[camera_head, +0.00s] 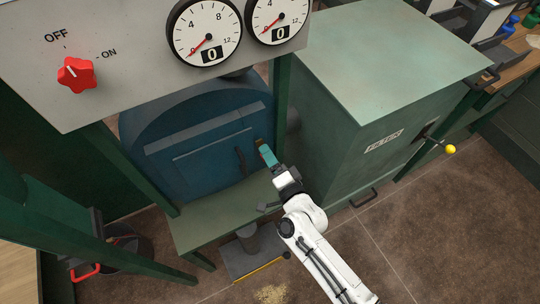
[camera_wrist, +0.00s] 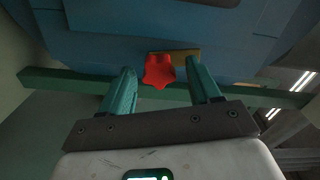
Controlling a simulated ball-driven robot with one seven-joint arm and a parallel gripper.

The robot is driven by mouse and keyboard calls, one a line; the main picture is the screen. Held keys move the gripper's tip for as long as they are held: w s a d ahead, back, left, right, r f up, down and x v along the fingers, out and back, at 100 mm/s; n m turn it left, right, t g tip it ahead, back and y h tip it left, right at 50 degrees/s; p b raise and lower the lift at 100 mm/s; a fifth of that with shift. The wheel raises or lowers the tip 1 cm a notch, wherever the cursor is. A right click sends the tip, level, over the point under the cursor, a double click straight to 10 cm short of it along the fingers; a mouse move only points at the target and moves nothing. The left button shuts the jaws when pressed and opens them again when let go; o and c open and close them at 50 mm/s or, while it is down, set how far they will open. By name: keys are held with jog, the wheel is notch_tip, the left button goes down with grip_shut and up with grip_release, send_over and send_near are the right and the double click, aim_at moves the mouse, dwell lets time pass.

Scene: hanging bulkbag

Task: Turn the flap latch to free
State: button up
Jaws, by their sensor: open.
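A red star-shaped knob (camera_wrist: 159,71) with a yellowish plate (camera_wrist: 186,56) behind it shows in the wrist view, on or close to the blue vessel (camera_head: 190,130). It may be the flap latch; no label shows there. My gripper (camera_head: 264,150) is at the right side of the blue vessel. In the wrist view my gripper (camera_wrist: 160,76) has its two teal fingers apart, with the red knob appearing between their tips. I cannot tell whether a finger touches it. The red knob is not visible in the head view. A dark handle (camera_head: 240,160) is left of my gripper.
A grey panel (camera_head: 130,45) with gauges and a red ON/OFF knob (camera_head: 76,74) hangs above. A green frame post (camera_head: 281,105) stands close to my gripper. A green cabinet (camera_head: 375,110) with a yellow-tipped lever (camera_head: 450,149) is at right. Floor (camera_head: 440,220) is open at lower right.

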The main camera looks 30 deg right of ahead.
jog(key=s+b, duration=0.1)
jog(key=s, duration=0.9)
jog(key=shift+s, duration=0.2)
